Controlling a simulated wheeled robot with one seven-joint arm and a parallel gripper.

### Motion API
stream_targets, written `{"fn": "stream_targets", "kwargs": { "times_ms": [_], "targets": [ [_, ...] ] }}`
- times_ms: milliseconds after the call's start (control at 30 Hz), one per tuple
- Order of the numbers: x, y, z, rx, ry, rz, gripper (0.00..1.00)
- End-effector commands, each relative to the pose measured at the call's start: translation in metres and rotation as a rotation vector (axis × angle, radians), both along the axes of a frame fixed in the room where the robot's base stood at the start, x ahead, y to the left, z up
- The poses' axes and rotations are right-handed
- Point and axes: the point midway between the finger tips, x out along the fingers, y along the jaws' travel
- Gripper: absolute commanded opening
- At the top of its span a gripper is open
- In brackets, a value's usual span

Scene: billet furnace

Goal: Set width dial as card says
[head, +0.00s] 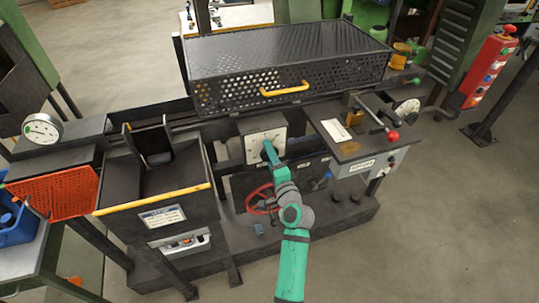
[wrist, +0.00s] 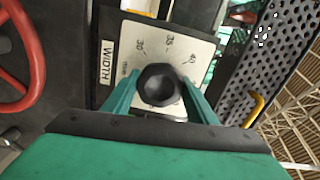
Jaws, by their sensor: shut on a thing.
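The width dial is a black knob (wrist: 160,86) on a pale plate (wrist: 148,42) marked WIDTH, with the numbers 30, 35 and 40 legible in the wrist view. In the head view the dial plate (head: 256,141) sits on a dark box below the mesh cover. My gripper (wrist: 158,92) is shut on the knob, one green finger on each side; it also shows in the head view (head: 268,148). The knob's pointer is not clear. A small white card (head: 335,130) lies on the bench right of the dial; its writing is too small to read.
A perforated black cover with a yellow handle (head: 285,89) stands above and behind the dial. A red handwheel (head: 262,199) is below it. A red-knobbed lever (head: 393,136) is on the right bench. A yellow-edged chute (head: 155,199) stands at left.

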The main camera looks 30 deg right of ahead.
Motion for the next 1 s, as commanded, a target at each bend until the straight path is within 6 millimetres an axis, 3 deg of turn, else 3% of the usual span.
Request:
{"fn": "stream_targets", "kwargs": {
  "times_ms": [767, 800, 833, 867, 1000],
  "targets": [
    [-0.0012, -0.0012, -0.0014, 0.098, -0.023, -0.002, 0.29],
    [-0.0013, -0.0013, -0.0015, 0.098, -0.023, -0.002, 0.59],
    [-0.0012, -0.0012, -0.0014, 0.098, -0.023, -0.002, 0.66],
    [-0.0011, -0.0012, -0.0014, 0.098, -0.024, -0.002, 0.70],
    [-0.0007, -0.0007, -0.0008, 0.098, -0.024, -0.001, 0.70]
  ]
}}
